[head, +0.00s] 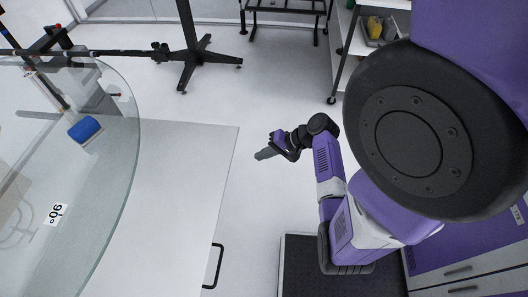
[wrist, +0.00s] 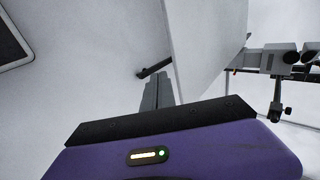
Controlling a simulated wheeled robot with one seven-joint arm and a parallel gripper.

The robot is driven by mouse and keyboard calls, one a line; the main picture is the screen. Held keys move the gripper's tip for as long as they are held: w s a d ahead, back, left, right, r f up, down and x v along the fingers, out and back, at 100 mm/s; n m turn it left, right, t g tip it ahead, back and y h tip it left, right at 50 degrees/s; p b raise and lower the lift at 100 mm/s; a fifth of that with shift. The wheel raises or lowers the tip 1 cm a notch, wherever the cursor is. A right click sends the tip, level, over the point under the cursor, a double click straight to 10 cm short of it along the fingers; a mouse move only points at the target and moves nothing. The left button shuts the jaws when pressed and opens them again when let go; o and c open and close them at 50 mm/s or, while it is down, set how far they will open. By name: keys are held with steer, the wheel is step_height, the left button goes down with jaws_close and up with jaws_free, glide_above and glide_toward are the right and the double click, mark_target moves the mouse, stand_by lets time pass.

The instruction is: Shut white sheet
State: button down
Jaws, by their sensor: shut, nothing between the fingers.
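The white sheet (head: 180,185) is a large flat white panel at the left in the head view, partly under the round glass top. A black handle (head: 217,266) sits at its right edge near the bottom of that view. In the wrist view the sheet (wrist: 205,45) rises at upper centre, and a dark bar (wrist: 154,68), apparently the handle, juts from its left edge. My gripper (head: 261,155) is shut and empty, to the right of the sheet and apart from it. Its grey fingers (wrist: 157,91) show below the bar in the wrist view; whether they touch it I cannot tell.
The glass turntable top (head: 118,190) carries a blue object (head: 84,129) and a 90° label (head: 56,213). A black stand (head: 192,55) stands behind. A shelf cart (head: 345,45) is at upper right. White floor is clear around my gripper.

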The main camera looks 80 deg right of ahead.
mark_target(156, 153)
steer(key=w+f, duration=0.4)
steer(key=w, duration=0.4)
steer(key=shift+w+f+p, duration=0.15)
steer(key=shift+w+p, duration=0.15)
steer(key=shift+p, duration=0.05)
steer(key=shift+d, duration=0.1)
steer(key=w+b, duration=0.2)
steer(key=w, duration=0.8)
steer(key=w+b, duration=0.2)
steer(key=w, duration=0.8)
steer(key=w+d+b, duration=0.1)
steer(key=w+b, duration=0.2)
steer(key=w, duration=0.6)
steer(key=shift+w+f, duration=0.1)
steer(key=shift+w, duration=0.3)
steer(key=shift+w+b, duration=0.3)
steer(key=shift+w, duration=0.4)
steer(key=shift+s, duration=0.1)
